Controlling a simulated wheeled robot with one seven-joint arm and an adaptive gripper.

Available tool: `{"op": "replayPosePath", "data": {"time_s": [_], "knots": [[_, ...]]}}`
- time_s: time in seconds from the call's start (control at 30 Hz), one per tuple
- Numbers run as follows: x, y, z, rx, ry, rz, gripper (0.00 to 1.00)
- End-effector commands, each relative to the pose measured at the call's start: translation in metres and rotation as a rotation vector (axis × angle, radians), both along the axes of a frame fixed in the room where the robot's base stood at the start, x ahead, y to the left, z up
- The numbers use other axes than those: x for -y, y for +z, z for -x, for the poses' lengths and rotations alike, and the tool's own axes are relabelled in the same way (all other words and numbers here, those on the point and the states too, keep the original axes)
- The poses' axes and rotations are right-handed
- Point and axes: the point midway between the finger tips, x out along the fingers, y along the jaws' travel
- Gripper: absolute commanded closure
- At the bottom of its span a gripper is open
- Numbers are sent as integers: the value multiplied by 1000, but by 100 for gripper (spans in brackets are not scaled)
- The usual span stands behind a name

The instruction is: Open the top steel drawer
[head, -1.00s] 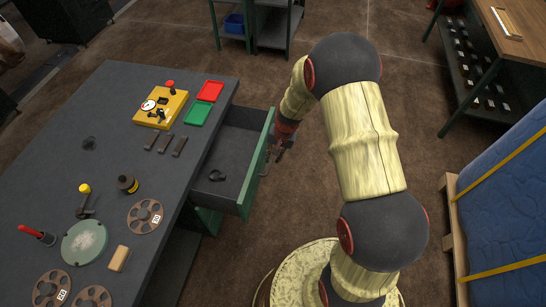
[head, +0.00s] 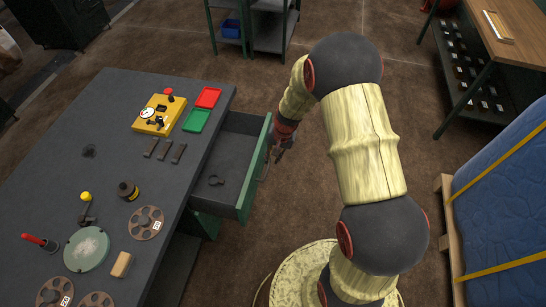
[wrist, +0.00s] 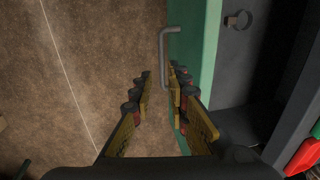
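The steel drawer (head: 228,152) under the grey bench stands well open, with its green front (head: 255,168) out over the floor. It also shows in the wrist view (wrist: 237,70). A grey bar handle (wrist: 163,48) sits on the outer face of the front. My gripper (wrist: 160,85) is open and empty. In the head view my gripper (head: 280,152) is just outside the drawer front; contact cannot be told.
A dark ring-like item (head: 215,180) lies in the drawer. The bench top (head: 120,110) holds red and green trays, a yellow fixture (head: 160,114), reels and small tools. A blue padded block (head: 500,200) on a wooden pallet stands at right. Floor between is clear.

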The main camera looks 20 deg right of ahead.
Motion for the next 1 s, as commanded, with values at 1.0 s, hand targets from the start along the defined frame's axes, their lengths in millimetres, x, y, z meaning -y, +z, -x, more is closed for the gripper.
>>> {"op": "replayPosePath", "data": {"time_s": [1.0], "knots": [[19, 117, 14, -1, 0, 0, 84]]}}
